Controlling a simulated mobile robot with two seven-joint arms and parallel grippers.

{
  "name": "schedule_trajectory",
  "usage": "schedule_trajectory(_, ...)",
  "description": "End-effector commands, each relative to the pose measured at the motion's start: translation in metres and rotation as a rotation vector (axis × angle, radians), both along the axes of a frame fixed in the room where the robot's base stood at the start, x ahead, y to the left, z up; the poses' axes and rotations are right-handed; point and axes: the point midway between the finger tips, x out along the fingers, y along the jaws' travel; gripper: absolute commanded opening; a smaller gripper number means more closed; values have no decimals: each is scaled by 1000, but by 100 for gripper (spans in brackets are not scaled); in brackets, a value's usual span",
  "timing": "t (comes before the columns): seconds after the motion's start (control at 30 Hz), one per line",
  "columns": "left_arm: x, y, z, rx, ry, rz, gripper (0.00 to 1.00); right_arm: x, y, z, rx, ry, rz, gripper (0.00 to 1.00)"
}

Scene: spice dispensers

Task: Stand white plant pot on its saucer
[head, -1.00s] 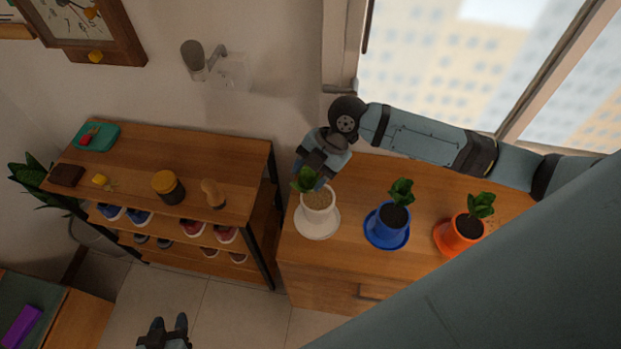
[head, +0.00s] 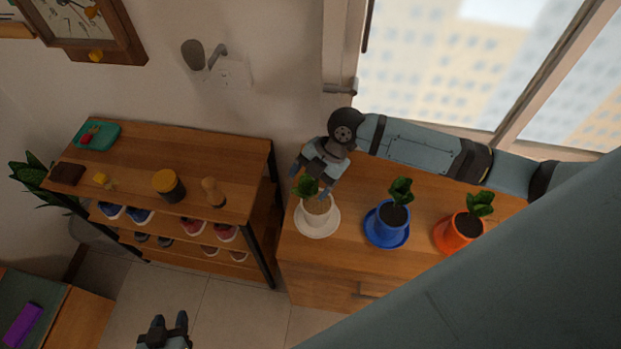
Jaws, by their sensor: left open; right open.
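The white plant pot (head: 317,213) with a small green plant stands upright on the white saucer (head: 318,233), on the wooden cabinet top. My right gripper (head: 312,187) is open just behind and above the pot, its fingers near the plant and the pot's rim. I cannot tell whether a finger touches the pot. My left gripper (head: 168,326) is open and empty at the bottom of the view, over the floor, far from the pot.
A blue pot (head: 391,219) on a blue saucer and an orange pot (head: 462,229) stand to the right on the cabinet (head: 345,255). A shelf (head: 140,160) with jars and shoes stands left. The window is behind my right arm.

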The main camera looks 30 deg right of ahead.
Motion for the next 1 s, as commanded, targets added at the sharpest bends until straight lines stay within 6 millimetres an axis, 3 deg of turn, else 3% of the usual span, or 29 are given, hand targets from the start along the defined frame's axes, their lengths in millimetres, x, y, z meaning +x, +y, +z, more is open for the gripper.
schedule_trajectory(0.17, 0, 0, -3, 0, -1, 0, 43, 1, -11, 18, -1, -4, -1, 79)
schedule_trajectory(0.6, 0, -3, -14, -5, 4, -6, 43, 1, -53, 93, -1, -2, 0, 79)
schedule_trajectory(1.0, 1, -4, -13, -5, 1, -8, 43, 0, -59, 106, 1, 0, 0, 79)
